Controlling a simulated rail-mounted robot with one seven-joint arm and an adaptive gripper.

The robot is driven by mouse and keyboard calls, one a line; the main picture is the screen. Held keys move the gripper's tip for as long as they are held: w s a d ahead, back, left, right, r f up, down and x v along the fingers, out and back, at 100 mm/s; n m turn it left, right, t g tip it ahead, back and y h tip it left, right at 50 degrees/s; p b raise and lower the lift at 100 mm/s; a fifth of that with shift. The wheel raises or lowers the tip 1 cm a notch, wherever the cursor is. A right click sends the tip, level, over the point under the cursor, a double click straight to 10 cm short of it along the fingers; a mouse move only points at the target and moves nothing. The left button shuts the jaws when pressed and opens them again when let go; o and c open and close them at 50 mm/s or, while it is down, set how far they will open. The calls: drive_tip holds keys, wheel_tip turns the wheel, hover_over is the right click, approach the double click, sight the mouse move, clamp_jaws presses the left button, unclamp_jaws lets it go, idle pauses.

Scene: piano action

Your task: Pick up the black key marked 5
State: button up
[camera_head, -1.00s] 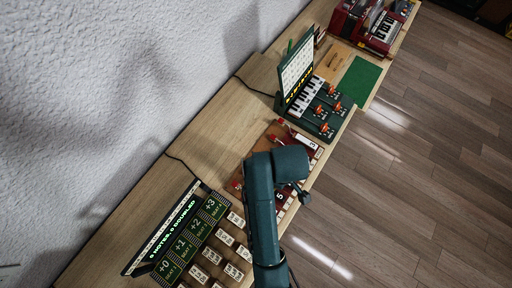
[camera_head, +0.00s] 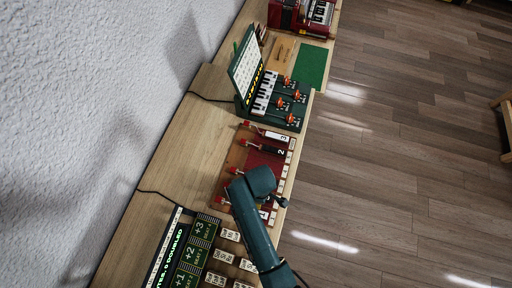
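The red piano-action base (camera_head: 233,160) lies on the wooden bench, partly under my teal arm. A key marked 3 (camera_head: 283,138) and a dark key marked 2 (camera_head: 281,152) show at its far end. The black key marked 5 cannot be made out; my arm covers that part of the base. A small dark part at the end of my arm (camera_head: 282,202) sticks out to the right, near the bench edge. It may belong to my gripper, but no fingers can be made out. Nothing is seen held.
A green stand with a small keyboard (camera_head: 262,92) is beyond the red base. A green mat (camera_head: 312,66) and a red instrument (camera_head: 288,14) are farther back. A beat panel (camera_head: 191,256) and several labelled white blocks are at the front. Open floor lies right of the bench.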

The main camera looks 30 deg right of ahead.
drive_tip(key=shift+f, duration=0.4)
clamp_jaws()
